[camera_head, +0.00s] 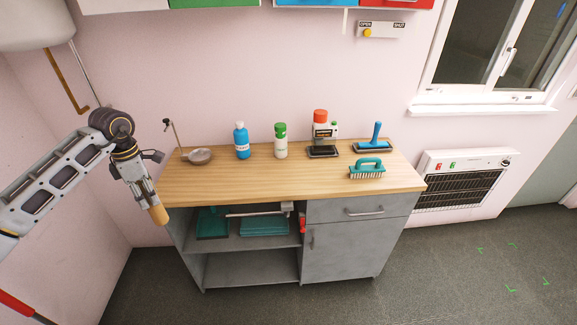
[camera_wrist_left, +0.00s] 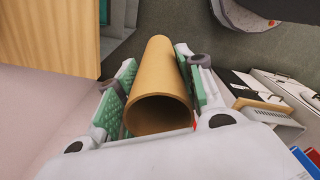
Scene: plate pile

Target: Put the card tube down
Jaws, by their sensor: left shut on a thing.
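The brown card tube (camera_head: 158,214) is held in my left gripper (camera_head: 149,197), at the left end of the wooden counter in the head view. The tube hangs tilted from the fingers, and its lower end is in the air. In the left wrist view the card tube (camera_wrist_left: 158,85) lies between the two green finger pads of my left gripper (camera_wrist_left: 160,90), with its open hollow end facing the camera. The wooden worktop (camera_head: 290,184) is beside it to the right. My right gripper is not in view.
The front left of the worktop is clear. Teal items (camera_head: 265,226) sit on the shelf below.

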